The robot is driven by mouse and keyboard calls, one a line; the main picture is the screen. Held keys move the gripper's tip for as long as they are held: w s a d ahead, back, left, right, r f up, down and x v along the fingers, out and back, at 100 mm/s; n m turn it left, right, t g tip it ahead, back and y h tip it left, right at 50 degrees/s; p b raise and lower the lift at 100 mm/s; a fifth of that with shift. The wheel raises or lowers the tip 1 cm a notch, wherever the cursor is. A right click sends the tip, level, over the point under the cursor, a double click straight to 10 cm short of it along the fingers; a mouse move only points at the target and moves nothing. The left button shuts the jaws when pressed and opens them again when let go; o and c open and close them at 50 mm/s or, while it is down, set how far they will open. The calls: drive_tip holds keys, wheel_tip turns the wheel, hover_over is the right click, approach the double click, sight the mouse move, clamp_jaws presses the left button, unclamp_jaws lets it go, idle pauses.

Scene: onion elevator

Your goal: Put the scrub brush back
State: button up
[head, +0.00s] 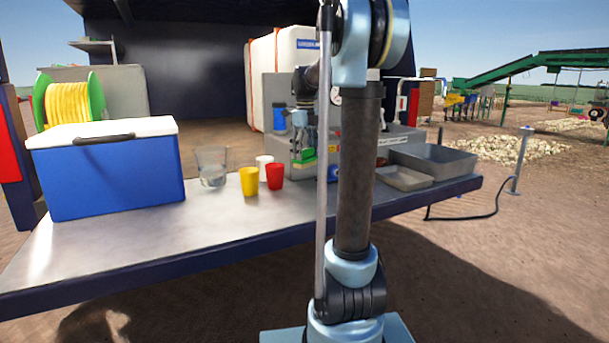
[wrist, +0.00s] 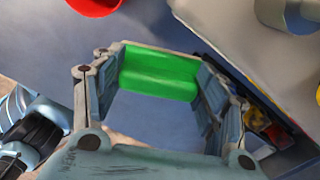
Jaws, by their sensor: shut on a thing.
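The scrub brush shows as a green block (wrist: 158,78) between the fingers of my gripper (wrist: 160,70) in the wrist view. The gripper is shut on it, with one finger on each end. In the head view the green brush (head: 304,160) hangs under my gripper (head: 303,150), in front of a grey unit (head: 282,98) at the back of the steel table. The bristles cannot be made out clearly. I cannot tell whether the brush touches the table. No holder for the brush can be made out for certain.
A red cup (head: 275,176), a yellow cup (head: 249,182), a white cup (head: 264,168) and a clear pitcher (head: 211,166) stand left of the brush. A blue cooler (head: 107,174) stands farther left. Grey trays (head: 432,160) lie on the right. The table (head: 140,234) is bare in front.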

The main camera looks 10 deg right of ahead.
wheel_tip(320, 180, down, 8)
drive_tip(key=shift+f, duration=0.1)
idle(0.4)
drive_tip(key=o, duration=1.1)
wheel_tip(320, 180, up, 12)
drive_tip(key=shift+r, duration=0.1)
drive_tip(key=shift+s, duration=0.1)
